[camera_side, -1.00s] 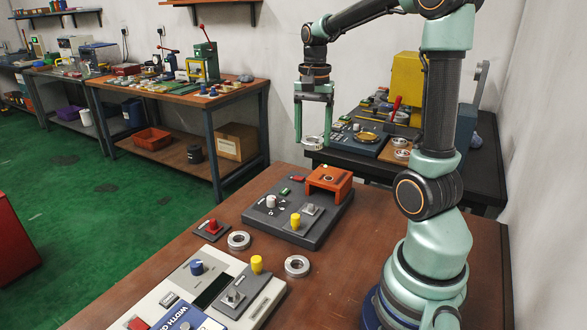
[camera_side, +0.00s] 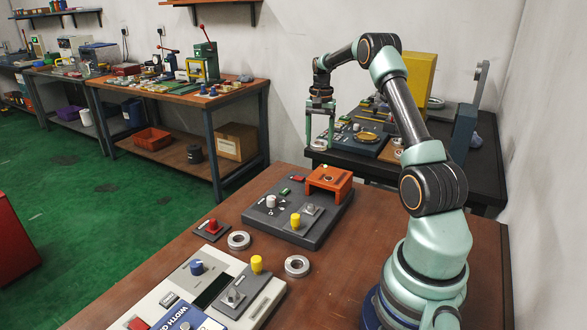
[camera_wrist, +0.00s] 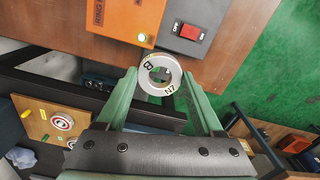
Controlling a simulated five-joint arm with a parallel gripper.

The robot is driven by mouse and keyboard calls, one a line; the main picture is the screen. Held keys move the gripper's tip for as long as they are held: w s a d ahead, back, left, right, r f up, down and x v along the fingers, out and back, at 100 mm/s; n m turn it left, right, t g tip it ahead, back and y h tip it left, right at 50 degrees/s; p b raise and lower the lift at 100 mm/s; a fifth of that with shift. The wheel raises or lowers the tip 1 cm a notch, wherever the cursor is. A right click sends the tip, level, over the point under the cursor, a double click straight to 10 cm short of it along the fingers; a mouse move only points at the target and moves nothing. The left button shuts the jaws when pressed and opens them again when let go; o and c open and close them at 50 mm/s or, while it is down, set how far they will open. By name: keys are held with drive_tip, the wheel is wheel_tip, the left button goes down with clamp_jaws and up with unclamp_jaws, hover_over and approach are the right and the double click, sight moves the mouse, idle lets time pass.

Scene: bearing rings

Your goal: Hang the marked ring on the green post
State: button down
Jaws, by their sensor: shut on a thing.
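My gripper (camera_side: 320,141) is shut on a silver ring (camera_side: 319,148), high up and beyond the brown bench, in front of the dark back table in the side view. In the wrist view the ring (camera_wrist: 175,73) sits between the fingertips (camera_wrist: 160,75), its face showing dark characters that look like "8" and "N7". Two other silver rings lie flat on the brown bench, one by the red knob (camera_side: 238,240) and one to its right (camera_side: 297,265). I cannot make out a green post in either view.
An orange box (camera_side: 328,180) with a small light stands on a grey panel (camera_side: 300,237) with white and yellow knobs. A cream panel (camera_side: 262,307) is in front.

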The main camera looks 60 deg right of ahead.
sight(325, 146)
drive_tip(key=d+f, duration=0.4)
drive_tip(key=shift+s+f, duration=0.2)
drive_tip(key=shift+f, duration=0.05)
drive_tip(key=shift+a+f, duration=0.1)
drive_tip(key=shift+f, duration=1.8)
drive_tip(key=shift+f, duration=1.75)
idle(0.4)
unclamp_jaws()
drive_tip(key=shift+r, duration=3.75)
